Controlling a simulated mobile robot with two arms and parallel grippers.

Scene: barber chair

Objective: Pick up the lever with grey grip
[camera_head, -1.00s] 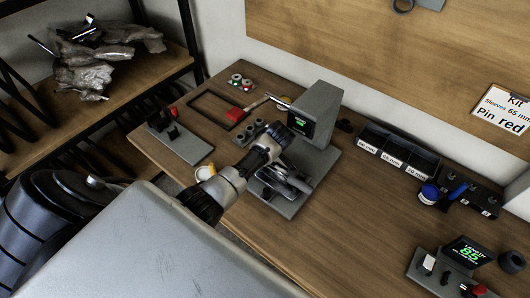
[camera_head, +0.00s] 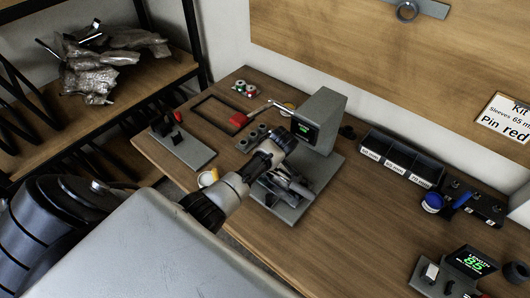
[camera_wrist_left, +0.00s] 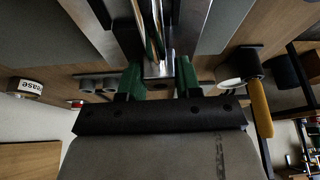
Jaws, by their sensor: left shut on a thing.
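My left gripper (camera_head: 287,186) is over the base of the grey press (camera_head: 318,122), on the wooden bench, partly hidden by my own arm. In the left wrist view its green-padded fingers (camera_wrist_left: 159,80) are closed on a shiny metal piece (camera_wrist_left: 158,69). Bright metal bars run up from this piece. I cannot tell whether it belongs to the lever with the grey grip. My right gripper is not in view.
The bench middle right of the press is clear.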

